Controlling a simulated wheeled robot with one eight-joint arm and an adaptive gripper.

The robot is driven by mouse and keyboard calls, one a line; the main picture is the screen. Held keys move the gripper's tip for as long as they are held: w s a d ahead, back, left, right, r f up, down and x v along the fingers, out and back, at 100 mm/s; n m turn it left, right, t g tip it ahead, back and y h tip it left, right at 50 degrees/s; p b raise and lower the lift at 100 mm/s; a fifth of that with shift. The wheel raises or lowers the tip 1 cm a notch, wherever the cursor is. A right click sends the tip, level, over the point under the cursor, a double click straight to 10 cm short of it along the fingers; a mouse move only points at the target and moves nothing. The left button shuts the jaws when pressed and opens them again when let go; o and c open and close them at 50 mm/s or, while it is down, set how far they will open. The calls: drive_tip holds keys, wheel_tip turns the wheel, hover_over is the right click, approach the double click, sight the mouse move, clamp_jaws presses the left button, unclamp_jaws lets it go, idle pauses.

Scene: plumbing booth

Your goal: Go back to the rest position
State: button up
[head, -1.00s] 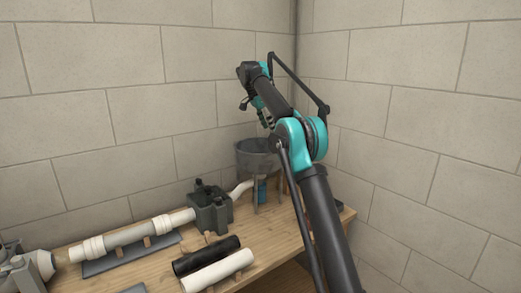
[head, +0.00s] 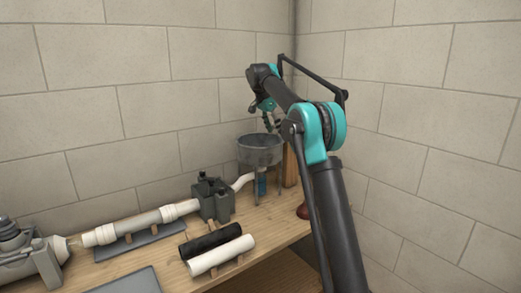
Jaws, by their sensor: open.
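My arm rises from the lower right and bends at a teal joint toward the back of the bench. My gripper (head: 274,122) hangs down at the arm's far end, just above the grey funnel-shaped basin (head: 260,152) on legs. It looks empty and apart from the basin, with its fingers small and partly hidden by the arm.
The wooden bench (head: 150,262) holds a white pipe run (head: 140,226), a grey clamp block (head: 213,200), a black pipe (head: 210,240) and a white pipe (head: 222,256). A grey machine (head: 28,262) stands at left. Block walls close the corner. A reddish object (head: 303,211) lies by the arm.

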drive_tip(key=s+d+f+n+y, duration=0.1)
drive_tip(key=s+d+f+n, duration=0.15)
drive_tip(key=s+f, duration=0.35)
drive_tip(key=s+d+f+n+t, duration=0.1)
drive_tip(key=s+d+f+n, duration=0.2)
drive_tip(key=s, duration=0.5)
drive_tip(key=s+d+f+n+y, duration=0.1)
drive_tip(key=s+d+f, duration=0.4)
drive_tip(key=s, duration=0.3)
drive_tip(key=s+d+f+n, duration=0.1)
drive_tip(key=s+f, duration=0.5)
drive_tip(key=s, duration=0.3)
drive_tip(key=s+f+n+y, duration=0.1)
drive_tip(key=s+f+n, duration=0.1)
drive_tip(key=s+f, duration=0.4)
drive_tip(key=s+d+f+n+t, duration=0.1)
drive_tip(key=s+f, duration=0.4)
drive_tip(key=s, duration=0.6)
drive_tip(key=shift+s+d+f+n, duration=0.3)
drive_tip(key=shift+s+f+n, duration=0.1)
drive_tip(key=shift+n, duration=0.15)
